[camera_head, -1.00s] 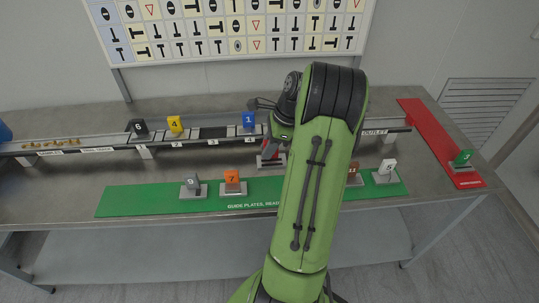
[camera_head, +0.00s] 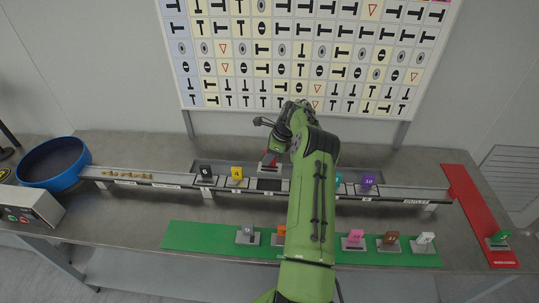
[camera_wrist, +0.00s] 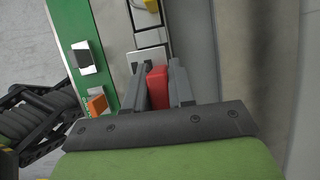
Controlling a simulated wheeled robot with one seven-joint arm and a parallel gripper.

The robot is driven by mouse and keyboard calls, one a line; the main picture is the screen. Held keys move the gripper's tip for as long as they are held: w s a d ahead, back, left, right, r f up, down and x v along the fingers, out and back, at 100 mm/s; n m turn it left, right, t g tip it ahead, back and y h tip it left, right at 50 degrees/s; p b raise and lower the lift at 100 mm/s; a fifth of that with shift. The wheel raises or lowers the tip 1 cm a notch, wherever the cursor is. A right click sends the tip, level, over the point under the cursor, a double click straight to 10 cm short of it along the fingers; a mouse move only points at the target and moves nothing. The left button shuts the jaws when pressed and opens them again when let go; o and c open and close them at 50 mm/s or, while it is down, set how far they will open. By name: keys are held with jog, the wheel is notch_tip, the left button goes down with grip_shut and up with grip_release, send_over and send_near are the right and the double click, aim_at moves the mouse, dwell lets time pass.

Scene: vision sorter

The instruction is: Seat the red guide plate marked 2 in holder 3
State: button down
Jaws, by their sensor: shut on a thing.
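My gripper (camera_head: 271,153) is shut on a red guide plate (camera_head: 268,160), which stands upright with its pale base (camera_head: 266,167) below. It is above the back of the rail, just behind the dark empty slot of holder 3 (camera_head: 269,184). In the wrist view the red plate (camera_wrist: 157,86) sits between the two grey fingers (camera_wrist: 160,90), with a grey base (camera_wrist: 147,57) beyond it. The number on the plate cannot be read. The plate appears raised over the rail, but its exact gap to holder 3 cannot be told.
On the rail, black 6 (camera_head: 205,171) and yellow 4 (camera_head: 236,173) stand left of the slot; teal (camera_head: 338,179) and purple 10 (camera_head: 368,181) stand right. The green mat (camera_head: 195,238) in front bears several plates. A blue bowl (camera_head: 54,163) is far left. My arm hides part of the rail.

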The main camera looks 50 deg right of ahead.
notch_tip(320, 180, down, 3)
jog(key=shift+w+f+b, duration=0.1)
jog(key=shift+w+b, duration=0.05)
jog(key=shift+b, duration=0.65)
jog(key=shift+f+b, duration=1.45)
jog(key=shift+f, duration=0.75)
jog(key=shift+f+b, duration=0.8)
jog(key=shift+f, duration=0.1)
jog(key=shift+c, duration=2)
grip_release()
jog(key=shift+r+p, duration=2.6)
jog(key=shift+r, duration=1.5)
